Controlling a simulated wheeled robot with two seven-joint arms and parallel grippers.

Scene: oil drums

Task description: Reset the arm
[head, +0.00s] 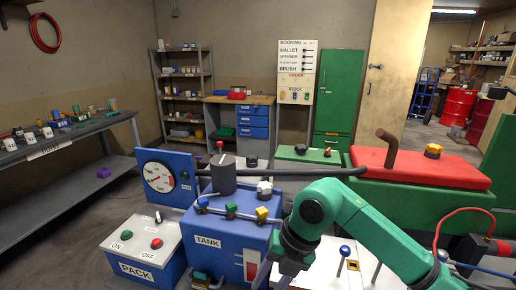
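My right arm (345,212), green with dark joints, comes in from the lower right. It bends down at a dark wrist joint in front of the blue tank (208,256) and above a white panel (325,262). My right gripper is at the bottom edge and mostly cut off, so its opening is unclear. I see nothing held. My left arm and gripper are not in view.
The tank carries valves and a dark cylinder (222,180). A PACK box (135,268) and a pressure gauge (158,177) stand to the left. A red-topped green machine (455,172) is at the right. A grey workbench (75,138) lines the left wall.

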